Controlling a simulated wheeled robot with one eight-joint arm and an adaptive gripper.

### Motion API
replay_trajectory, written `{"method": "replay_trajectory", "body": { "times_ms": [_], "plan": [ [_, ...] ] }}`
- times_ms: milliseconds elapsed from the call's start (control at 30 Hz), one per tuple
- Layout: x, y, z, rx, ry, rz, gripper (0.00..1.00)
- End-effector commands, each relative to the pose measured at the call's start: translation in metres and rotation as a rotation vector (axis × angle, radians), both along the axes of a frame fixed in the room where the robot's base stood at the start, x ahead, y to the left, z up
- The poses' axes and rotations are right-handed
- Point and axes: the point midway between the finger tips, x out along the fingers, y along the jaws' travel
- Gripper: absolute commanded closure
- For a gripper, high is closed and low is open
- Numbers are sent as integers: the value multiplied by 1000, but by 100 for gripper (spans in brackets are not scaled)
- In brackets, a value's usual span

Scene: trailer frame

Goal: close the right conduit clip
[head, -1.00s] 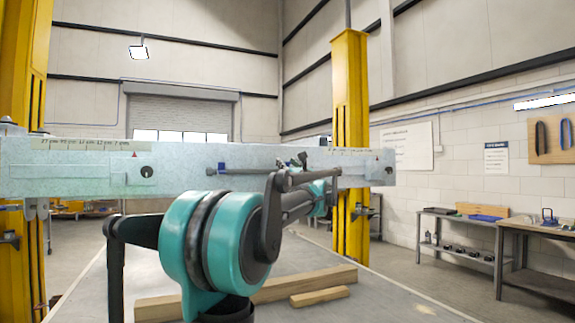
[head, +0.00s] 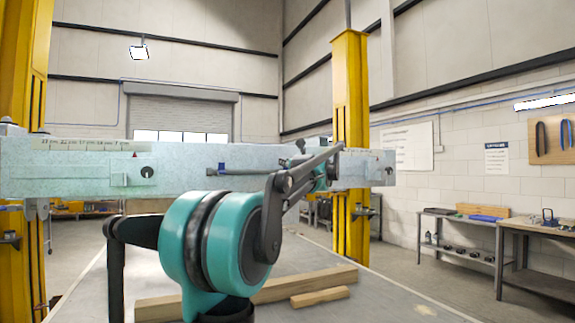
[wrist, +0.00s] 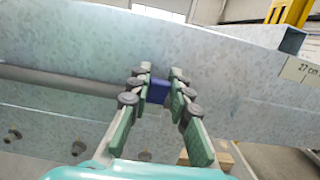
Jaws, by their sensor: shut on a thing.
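A blue conduit clip (wrist: 158,92) sits on the grey beam between my fingers in the wrist view. My gripper (wrist: 160,79) is shut on it, one finger on each side. The grey conduit (wrist: 65,82) runs along the beam to the left from the clip. The held clip is hidden behind my arm there. I cannot tell whether the held clip's latch is closed.
The galvanized beam (head: 70,177) spans the head view, between yellow posts (head: 350,100). Wooden blocks (head: 320,296) lie on the table (head: 390,300) below. Benches (head: 465,222) stand at the right wall. A 27 cm label (wrist: 298,70) is right of the clip.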

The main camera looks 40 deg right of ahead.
Motion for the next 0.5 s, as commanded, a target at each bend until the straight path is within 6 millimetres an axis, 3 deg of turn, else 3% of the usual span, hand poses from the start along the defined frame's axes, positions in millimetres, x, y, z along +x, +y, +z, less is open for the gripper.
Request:
{"method": "replay_trajectory", "body": {
  "times_ms": [500],
  "plan": [
    [12,-4,4,122,383,0,100]
  ]
}}
